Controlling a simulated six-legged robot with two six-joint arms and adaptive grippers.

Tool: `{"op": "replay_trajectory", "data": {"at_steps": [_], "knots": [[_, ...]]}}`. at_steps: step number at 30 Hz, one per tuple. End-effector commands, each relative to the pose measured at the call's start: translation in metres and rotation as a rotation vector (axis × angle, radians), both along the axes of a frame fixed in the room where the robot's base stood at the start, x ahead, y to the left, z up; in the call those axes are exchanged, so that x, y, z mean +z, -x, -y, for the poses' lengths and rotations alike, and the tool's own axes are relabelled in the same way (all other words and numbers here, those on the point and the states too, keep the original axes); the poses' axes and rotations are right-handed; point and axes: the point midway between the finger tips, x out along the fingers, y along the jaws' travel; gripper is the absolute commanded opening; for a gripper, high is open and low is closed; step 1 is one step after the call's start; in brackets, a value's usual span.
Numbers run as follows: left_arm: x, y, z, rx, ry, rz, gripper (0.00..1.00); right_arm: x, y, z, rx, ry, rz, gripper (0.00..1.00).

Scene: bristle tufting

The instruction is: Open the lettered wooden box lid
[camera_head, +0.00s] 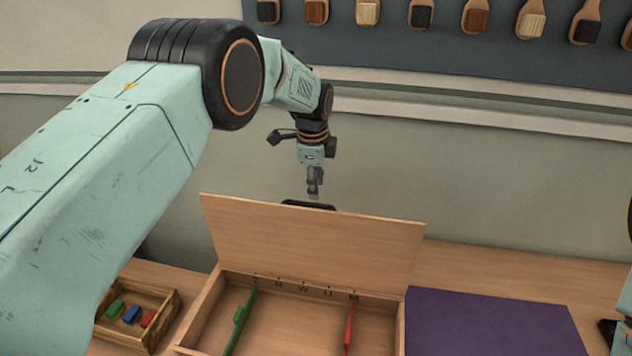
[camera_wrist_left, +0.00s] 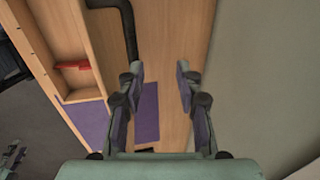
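The wooden box (camera_head: 188,322) stands on the bench with its lid (camera_head: 315,240) raised, leaning back at a steep angle. Letters run along the box's back inner edge; a green piece (camera_head: 239,318) and a red piece (camera_head: 349,327) lie inside. A black handle (camera_head: 308,204) shows behind the lid's top edge, and also in the left wrist view (camera_wrist_left: 129,30). My left gripper (camera_head: 314,190) is above and behind the lid edge; its fingers (camera_wrist_left: 160,72) are apart with nothing between them. My right gripper (camera_head: 607,330) is partly visible at the right edge; its fingers are unclear.
A small wooden tray (camera_head: 168,312) with coloured blocks sits left of the box. A purple mat (camera_head: 490,325) lies to its right. Brushes hang on a dark wall panel (camera_head: 445,50) behind. Bare bench (camera_head: 480,262) shows behind the mat.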

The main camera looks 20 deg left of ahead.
Motion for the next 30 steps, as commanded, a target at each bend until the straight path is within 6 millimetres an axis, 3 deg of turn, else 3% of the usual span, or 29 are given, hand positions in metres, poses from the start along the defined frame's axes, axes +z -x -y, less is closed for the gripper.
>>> {"op": "replay_trajectory", "data": {"at_steps": [18,30], "knots": [[0.077,0.019,0.005,-0.001,-0.002,0.009,0.35,0.0,0.001,0.001,0.003,-0.002,0.007,0.4],[0.083,0.021,0.001,0.0,0.0,0.006,0.35,0.001,0.002,0.0,0.003,-0.001,0.007,0.4]]}}
